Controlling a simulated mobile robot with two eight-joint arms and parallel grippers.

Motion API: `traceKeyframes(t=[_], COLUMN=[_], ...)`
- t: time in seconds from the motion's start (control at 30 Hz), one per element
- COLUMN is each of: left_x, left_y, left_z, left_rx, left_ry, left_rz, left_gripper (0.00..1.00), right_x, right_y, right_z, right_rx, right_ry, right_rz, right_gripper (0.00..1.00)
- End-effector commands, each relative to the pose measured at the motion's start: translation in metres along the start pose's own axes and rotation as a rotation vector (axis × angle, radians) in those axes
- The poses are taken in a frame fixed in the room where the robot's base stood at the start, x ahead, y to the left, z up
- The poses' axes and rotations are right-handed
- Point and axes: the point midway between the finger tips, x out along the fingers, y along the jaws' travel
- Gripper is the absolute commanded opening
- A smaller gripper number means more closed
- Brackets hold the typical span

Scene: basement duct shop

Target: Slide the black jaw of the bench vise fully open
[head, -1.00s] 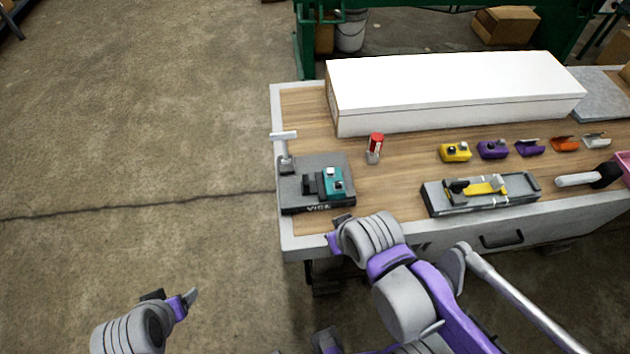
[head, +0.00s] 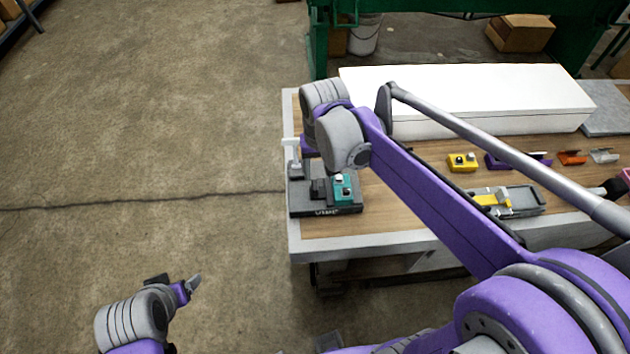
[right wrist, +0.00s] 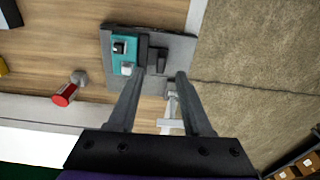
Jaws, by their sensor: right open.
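The bench vise has a dark grey base (head: 328,210) at the left end of the bench. Its black jaw (head: 319,189) stands beside a teal block (head: 343,187) with a white and a dark knob on top. A pale T-shaped handle (head: 291,155) is at its back left. In the right wrist view, my right gripper (right wrist: 158,76) is open and empty above the vise. The black jaw (right wrist: 151,52) lies just past its fingertips, and the handle (right wrist: 171,112) shows between the fingers. My left gripper (head: 190,287) hangs over the floor, its opening unclear.
A red-capped canister (right wrist: 66,94) stands on the bench near the vise. A long white box (head: 470,95) fills the back of the bench. A yellow block (head: 462,162) and a grey fixture (head: 522,203) are to the right. Floor left of the bench is clear.

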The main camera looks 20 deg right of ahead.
Motion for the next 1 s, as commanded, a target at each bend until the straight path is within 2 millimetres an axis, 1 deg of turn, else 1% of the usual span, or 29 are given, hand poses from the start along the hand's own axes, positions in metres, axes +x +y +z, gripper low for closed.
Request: traceKeyframes(t=[0.03, 0.1, 0.2, 0.33, 0.47, 0.7, 0.8, 0.9, 1.0], left_x=[-0.003, -0.004, -0.005, -0.004, -0.003, 0.000, 0.001, 0.002, 0.002], left_y=[0.000, 0.000, 0.000, 0.000, 0.000, 0.000, 0.000, 0.000, 0.000], left_z=[-0.003, -0.005, -0.006, -0.005, -0.003, 0.001, 0.002, 0.002, 0.003], left_rx=[0.000, 0.000, 0.000, 0.000, 0.000, 0.000, 0.000, 0.000, 0.000], left_ry=[0.003, 0.005, 0.006, 0.005, 0.003, -0.001, -0.002, -0.002, -0.003], left_rz=[0.000, 0.000, 0.000, 0.000, 0.000, 0.000, 0.000, 0.000, 0.000], left_gripper=[0.75, 0.75, 0.75, 0.75, 0.75, 0.75, 0.75, 0.75, 0.75], right_x=[-0.002, -0.002, -0.001, 0.008, 0.028, 0.074, 0.089, 0.100, 0.106], right_y=[-0.003, -0.004, -0.006, -0.006, -0.005, -0.005, -0.004, -0.004, -0.004], right_z=[-0.012, -0.021, -0.028, -0.028, -0.026, -0.023, -0.022, -0.021, -0.021], right_rx=[0.013, 0.030, 0.042, 0.047, 0.046, 0.045, 0.045, 0.045, 0.045], right_ry=[-0.021, -0.046, -0.066, -0.074, -0.074, -0.072, -0.072, -0.072, -0.071], right_rz=[0.005, 0.012, 0.017, 0.019, 0.019, 0.019, 0.019, 0.019, 0.019], right_gripper=[0.50, 0.50, 0.50, 0.50, 0.50, 0.50, 0.50, 0.50, 0.50])
